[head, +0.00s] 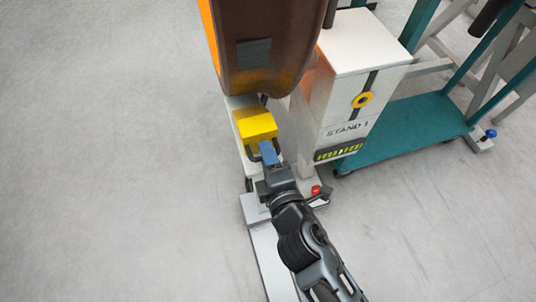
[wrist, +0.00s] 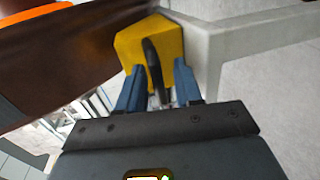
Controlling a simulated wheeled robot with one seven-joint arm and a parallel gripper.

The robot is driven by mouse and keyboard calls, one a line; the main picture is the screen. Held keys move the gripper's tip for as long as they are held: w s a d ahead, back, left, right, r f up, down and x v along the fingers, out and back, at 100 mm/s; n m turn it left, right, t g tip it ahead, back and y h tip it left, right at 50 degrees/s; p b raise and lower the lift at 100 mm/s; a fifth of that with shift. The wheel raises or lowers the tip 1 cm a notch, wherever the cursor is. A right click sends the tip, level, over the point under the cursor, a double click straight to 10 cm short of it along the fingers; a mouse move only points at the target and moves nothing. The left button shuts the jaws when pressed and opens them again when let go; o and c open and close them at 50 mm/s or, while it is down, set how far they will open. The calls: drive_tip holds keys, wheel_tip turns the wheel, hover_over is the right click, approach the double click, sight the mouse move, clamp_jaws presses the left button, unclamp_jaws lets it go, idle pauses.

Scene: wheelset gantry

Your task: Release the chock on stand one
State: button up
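The chock is a yellow block (head: 256,122) with a dark looped handle, sitting on the rail below the wheel, beside the stand marked STAND 1 (head: 350,48). The wrist view shows the yellow block (wrist: 130,42) and its black handle (wrist: 152,62) up close. My gripper (head: 268,152) is at the near side of the chock. In the wrist view its blue fingers (wrist: 158,88) are apart, with the handle between them and a gap showing on each side. The handle's lower end is partly hidden.
The brown and orange wheel (head: 282,40) rises just beyond the chock. A red knob (head: 315,190) on a dark lever is right of my gripper, low by the stand. A teal frame (head: 410,130) stands at the right. The floor on the left is clear.

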drive_tip(key=v, duration=0.8)
idle(0.5)
drive_tip(key=s+d+r+m+h+p, duration=0.1)
drive_tip(key=s+d+r+m+p, duration=0.3)
drive_tip(key=s, duration=0.3)
drive_tip(key=s+d+r+m+p, duration=0.2)
drive_tip(key=s+d+r+m, duration=0.2)
drive_tip(key=s+d+m, duration=0.25)
drive_tip(key=s+d+r+m+h+p, duration=0.1)
drive_tip(key=s+d+r+m+p, duration=0.1)
drive_tip(key=s+d+r+m, duration=0.2)
drive_tip(key=s+d+r+m+h+p, duration=0.2)
drive_tip(key=s+d+r+m, duration=0.2)
drive_tip(key=r, duration=0.7)
drive_tip(key=s+m, duration=0.2)
drive_tip(key=s, duration=0.1)
drive_tip(key=shift+r+m, duration=0.25)
drive_tip(key=shift+m, duration=0.1)
drive_tip(key=shift+d, duration=0.1)
